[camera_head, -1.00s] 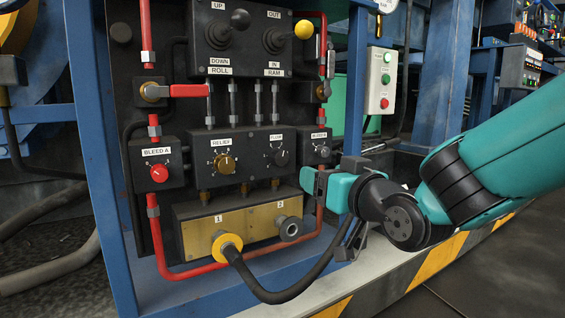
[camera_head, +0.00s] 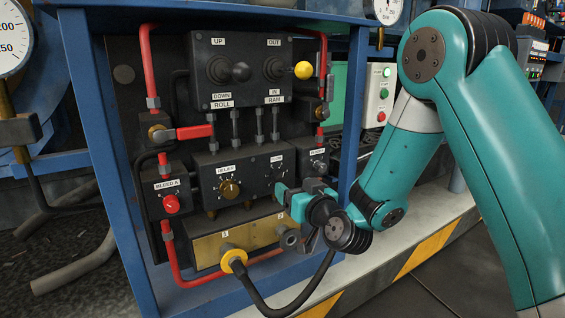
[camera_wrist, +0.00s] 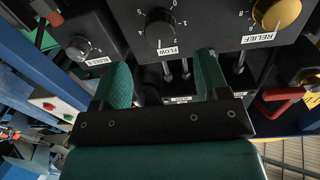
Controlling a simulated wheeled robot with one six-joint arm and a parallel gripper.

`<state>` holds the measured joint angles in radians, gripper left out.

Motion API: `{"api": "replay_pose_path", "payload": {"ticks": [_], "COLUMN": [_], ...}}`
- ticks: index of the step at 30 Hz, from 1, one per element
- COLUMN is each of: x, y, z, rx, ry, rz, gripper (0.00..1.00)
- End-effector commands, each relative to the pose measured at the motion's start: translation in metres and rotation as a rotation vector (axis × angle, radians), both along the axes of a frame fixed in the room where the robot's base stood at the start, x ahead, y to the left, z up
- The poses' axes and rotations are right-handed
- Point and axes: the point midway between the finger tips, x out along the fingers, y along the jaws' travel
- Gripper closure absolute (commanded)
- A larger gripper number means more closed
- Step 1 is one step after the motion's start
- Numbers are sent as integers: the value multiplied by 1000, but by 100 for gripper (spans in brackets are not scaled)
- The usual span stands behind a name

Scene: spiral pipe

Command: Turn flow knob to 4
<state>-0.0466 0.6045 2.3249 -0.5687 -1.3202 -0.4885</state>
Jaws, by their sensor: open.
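The flow knob (camera_wrist: 159,30) is a small black round knob on a dark panel, with a FLOW label and a numbered scale around it. It shows upside down at the top of the wrist view, and its pointer setting is hard to read. In the head view the flow knob (camera_head: 277,171) is small, right of the brass relief knob (camera_head: 229,189). My gripper (camera_wrist: 163,72) is open and empty, its two teal fingers apart and pointing toward the panel below the flow knob in the picture. In the head view my gripper (camera_head: 283,192) is just below the knob. I see no contact.
The red bleed A knob (camera_head: 171,204) is at the left. A dark bleed knob (camera_wrist: 80,47) sits beside the flow knob. Two levers (camera_head: 240,72) stand above. A black hose (camera_head: 275,308) loops below from a yellow-collared port (camera_head: 233,259). A blue post (camera_head: 350,130) stands close right.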

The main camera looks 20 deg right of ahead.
Motion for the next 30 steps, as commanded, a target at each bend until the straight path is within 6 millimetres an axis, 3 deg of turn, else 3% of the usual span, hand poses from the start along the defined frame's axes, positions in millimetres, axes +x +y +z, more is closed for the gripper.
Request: {"api": "replay_pose_path", "payload": {"ticks": [2,13,29,30], "x": [12,52,62,62], "y": [3,11,13,13], "z": [8,6,0,0], "rx": [-1,-2,0,-1], "ry": [2,0,-1,-1], "rz": [1,2,2,2], "gripper": [32,32,32,37]}}
